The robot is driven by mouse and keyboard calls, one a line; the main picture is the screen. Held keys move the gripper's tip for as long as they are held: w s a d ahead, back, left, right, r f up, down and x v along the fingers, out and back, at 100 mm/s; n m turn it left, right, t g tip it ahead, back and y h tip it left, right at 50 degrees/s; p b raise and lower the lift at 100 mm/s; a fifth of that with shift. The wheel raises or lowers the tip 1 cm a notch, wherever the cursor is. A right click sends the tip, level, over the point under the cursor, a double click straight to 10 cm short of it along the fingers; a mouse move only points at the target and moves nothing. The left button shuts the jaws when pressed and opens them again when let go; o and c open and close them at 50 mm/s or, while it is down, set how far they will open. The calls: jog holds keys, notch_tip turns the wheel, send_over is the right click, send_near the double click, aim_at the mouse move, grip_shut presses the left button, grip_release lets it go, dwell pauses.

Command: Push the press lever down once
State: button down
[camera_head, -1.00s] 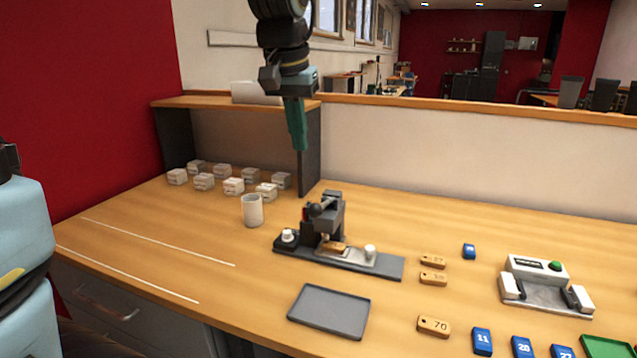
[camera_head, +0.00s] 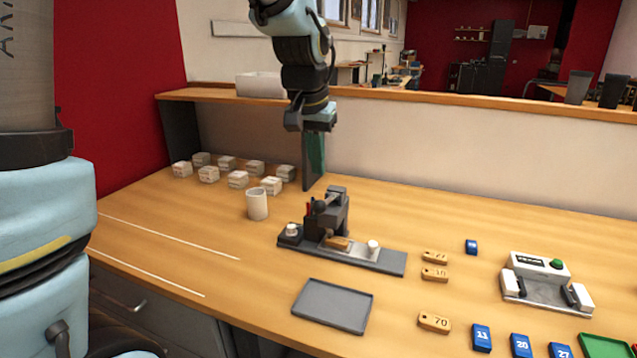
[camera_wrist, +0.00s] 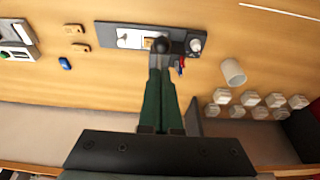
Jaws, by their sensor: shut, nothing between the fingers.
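The press (camera_head: 328,220) is a dark grey upright frame on a long grey base plate (camera_head: 385,260). Its lever has a dark round knob (camera_head: 318,206) at the upper left of the frame; the knob (camera_wrist: 161,45) also shows in the wrist view, just beyond my fingertips. A wooden tag (camera_head: 338,243) lies under the press head. My gripper (camera_head: 316,172) is shut and empty, its green fingers pointing down above and behind the press, apart from it in the head view. In the wrist view its fingertips (camera_wrist: 160,66) line up with the knob; the height gap cannot be told there.
A white cup (camera_head: 257,204) and several small labelled blocks (camera_head: 238,179) stand to the left. A grey tray (camera_head: 333,305) lies in front. Wooden tags (camera_head: 434,322), blue tags (camera_head: 482,337) and a white device with a green button (camera_head: 546,283) are to the right. A shelf (camera_head: 200,96) stands behind.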

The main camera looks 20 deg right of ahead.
aim_at(317, 209)
jog(key=shift+s+a+p+x, duration=0.15)
jog(key=shift+p+x, duration=0.15)
jog(key=shift+x, duration=0.7)
jog(key=shift+s+a+p+x, duration=0.1)
jog(key=shift+p+x, duration=0.15)
jog(key=shift+x, duration=0.8)
jog(key=shift+s+a+p+x, duration=0.15)
jog(key=shift+p+x, duration=0.15)
jog(key=shift+x, duration=0.7)
jog(key=shift+f, duration=0.15)
jog(key=b, duration=0.1)
jog(key=f+b, duration=0.1)
jog(key=b, duration=0.1)
jog(key=shift+s+a+f+t+h, duration=0.15)
jog(key=shift+s+f+t+h, duration=0.05)
jog(key=shift+f+t+h, duration=0.1)
jog(key=b, duration=0.1)
jog(key=f+b, duration=0.1)
jog(key=b, duration=0.1)
jog(key=t+h+b, duration=0.1)
jog(key=b, duration=0.1)
jog(key=shift+s+a+f, duration=0.3)
jog(key=shift+f, duration=0.1)
jog(key=shift+s+a+f+b, duration=0.1)
jog(key=shift+s+f+b, duration=0.05)
jog(key=shift+f+b, duration=0.3)
jog(key=shift+s+a+f+b, duration=0.15)
jog(key=shift+f+b, duration=0.05)
jog(key=shift+b, duration=0.35)
jog(key=shift+r, duration=0.1)
